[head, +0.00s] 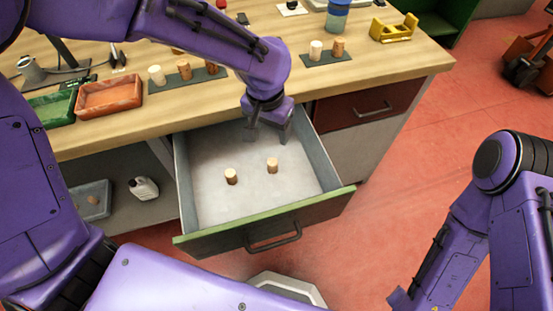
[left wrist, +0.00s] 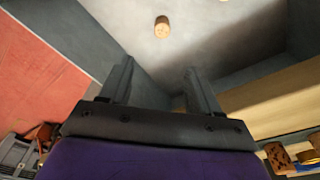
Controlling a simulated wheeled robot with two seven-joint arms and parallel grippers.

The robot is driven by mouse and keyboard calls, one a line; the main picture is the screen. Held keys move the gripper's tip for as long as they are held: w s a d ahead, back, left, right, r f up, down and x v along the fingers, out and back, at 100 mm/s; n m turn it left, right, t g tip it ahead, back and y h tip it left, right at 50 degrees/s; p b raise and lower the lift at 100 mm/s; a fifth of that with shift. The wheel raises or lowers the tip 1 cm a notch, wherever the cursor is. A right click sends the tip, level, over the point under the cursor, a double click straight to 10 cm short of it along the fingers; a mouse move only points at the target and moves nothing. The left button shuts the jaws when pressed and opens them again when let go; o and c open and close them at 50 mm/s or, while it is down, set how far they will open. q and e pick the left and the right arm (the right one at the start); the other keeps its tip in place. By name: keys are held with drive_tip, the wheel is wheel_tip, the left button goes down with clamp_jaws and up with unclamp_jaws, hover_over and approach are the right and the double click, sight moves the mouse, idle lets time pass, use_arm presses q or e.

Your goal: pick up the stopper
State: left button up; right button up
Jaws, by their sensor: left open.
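Two cork stoppers stand in the open drawer (head: 215,205) in the head view: a left one (head: 231,176) and a right one (head: 272,165). My left gripper (head: 268,134) is over the back part of the drawer, behind both stoppers, with its jaws open and empty. In the left wrist view, one stopper (left wrist: 161,27) lies beyond the open fingertips (left wrist: 160,70), apart from them. Part of another light object shows at that view's top edge. My right arm shows at the lower right of the head view; its gripper is not clearly visible.
The drawer's walls and green-topped front (head: 265,222) surround the stoppers. The workbench (head: 420,65) above carries more stoppers on dark mats, a red tray (head: 108,95), a green tray (head: 52,108) and a yellow holder (head: 394,28). The drawer floor around the stoppers is clear.

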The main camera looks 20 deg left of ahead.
use_arm(q)
drive_tip(key=b, duration=0.4)
hover_over(272, 162)
drive_tip(key=f, duration=0.5)
drive_tip(key=shift+s+d+f, duration=0.1)
drive_tip(key=shift+s, duration=0.15)
drive_tip(key=f+b, duration=0.1)
drive_tip(key=f, duration=0.6)
drive_tip(key=f+b, duration=0.1)
drive_tip(key=f, duration=0.2)
drive_tip(key=shift+w+f+b, duration=0.15)
drive_tip(key=shift+w+b, duration=0.2)
drive_tip(key=c, duration=1.1)
